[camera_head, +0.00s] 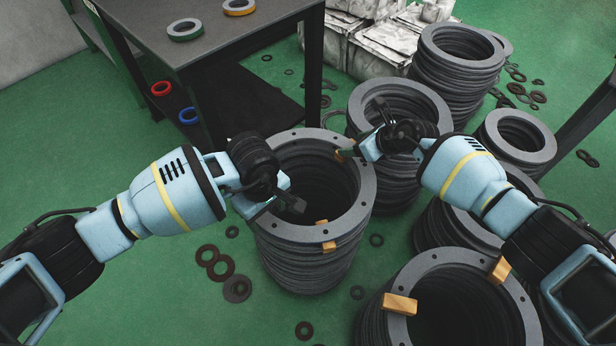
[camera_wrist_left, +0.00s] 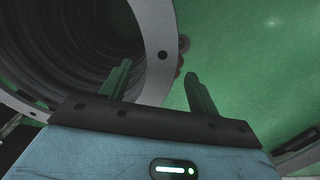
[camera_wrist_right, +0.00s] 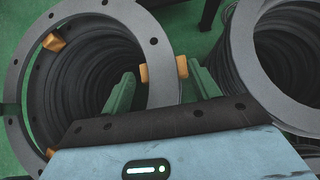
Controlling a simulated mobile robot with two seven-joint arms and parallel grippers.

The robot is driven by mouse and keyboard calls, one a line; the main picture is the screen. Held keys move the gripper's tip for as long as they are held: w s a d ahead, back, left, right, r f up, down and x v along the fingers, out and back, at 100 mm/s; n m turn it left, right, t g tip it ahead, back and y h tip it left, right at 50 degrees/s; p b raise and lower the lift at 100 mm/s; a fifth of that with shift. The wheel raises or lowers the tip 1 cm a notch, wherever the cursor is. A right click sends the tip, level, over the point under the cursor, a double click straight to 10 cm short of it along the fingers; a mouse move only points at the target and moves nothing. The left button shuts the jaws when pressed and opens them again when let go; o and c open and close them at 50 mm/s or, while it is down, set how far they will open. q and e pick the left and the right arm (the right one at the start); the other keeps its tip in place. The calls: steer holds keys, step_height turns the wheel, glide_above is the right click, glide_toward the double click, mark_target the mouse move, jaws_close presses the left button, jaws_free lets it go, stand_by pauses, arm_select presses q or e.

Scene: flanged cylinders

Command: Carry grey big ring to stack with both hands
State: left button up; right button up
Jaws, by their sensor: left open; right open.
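A grey big ring (camera_head: 366,188) with bolt holes lies on top of the middle stack of grey rings (camera_head: 310,270). Small orange blocks (camera_head: 329,246) sit at its rim. My left gripper (camera_head: 278,203) is open at the ring's left side; in the left wrist view the rim (camera_wrist_left: 160,70) shows between its fingers. My right gripper (camera_head: 358,152) is open at the ring's far right side; in the right wrist view the rim (camera_wrist_right: 163,58) and an orange block (camera_wrist_right: 148,73) show between its fingers. I cannot tell whether the fingers touch the ring.
Another stack (camera_head: 452,257) with orange blocks stands at the front right. Several more stacks, including a tall one (camera_head: 460,75), stand to the right. A dark table (camera_head: 240,40) at the back left bears two coloured rings. Small washers (camera_head: 221,267) litter the green floor.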

arm_select(q)
steer(key=shift+f, duration=0.6)
arm_select(e)
steer(key=shift+w+a+f, duration=0.25)
steer(key=shift+a+f, duration=0.05)
steer(key=shift+f, duration=0.15)
arm_select(q)
jaws_close()
arm_select(e)
jaws_close()
arm_select(q)
steer(key=shift+w+r, duration=0.15)
steer(key=shift+r, duration=0.1)
arm_select(e)
steer(key=shift+w+r, duration=0.2)
steer(key=shift+r, duration=0.1)
